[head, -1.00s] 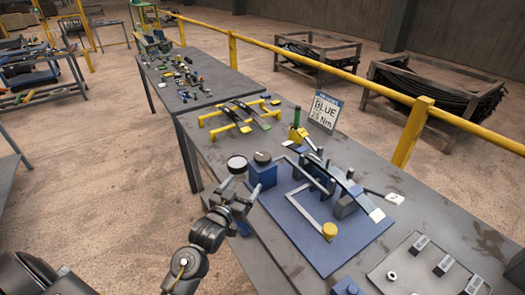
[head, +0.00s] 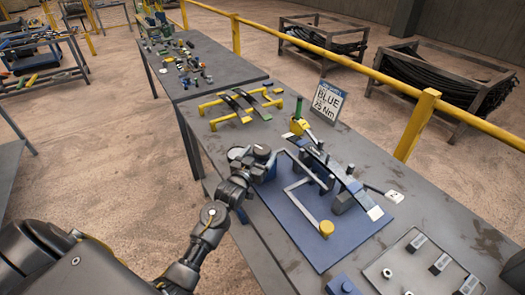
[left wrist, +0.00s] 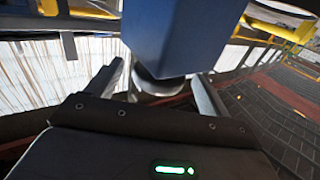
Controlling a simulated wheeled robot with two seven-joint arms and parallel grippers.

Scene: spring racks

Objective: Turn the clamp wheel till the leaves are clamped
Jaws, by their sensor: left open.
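The clamp fixture stands on a blue base plate (head: 305,240), with the long grey leaves (head: 349,184) lying slantwise across it. My left gripper (head: 253,166) is beside the fixture's near left end, at the blue block, which it partly hides. In the left wrist view, the blue block (left wrist: 175,35) is close ahead. A round grey piece (left wrist: 158,84), apparently the clamp wheel, sits below it between the open fingers of my left gripper (left wrist: 157,78). I cannot tell whether the fingers touch it. My right gripper is not in view.
A white-faced dial (head: 236,153) and dark knob (head: 262,152) are close to my left gripper. A sign (head: 327,100) reads BLUE 25 Nm. A tray (head: 425,268) with small parts is at the front right.

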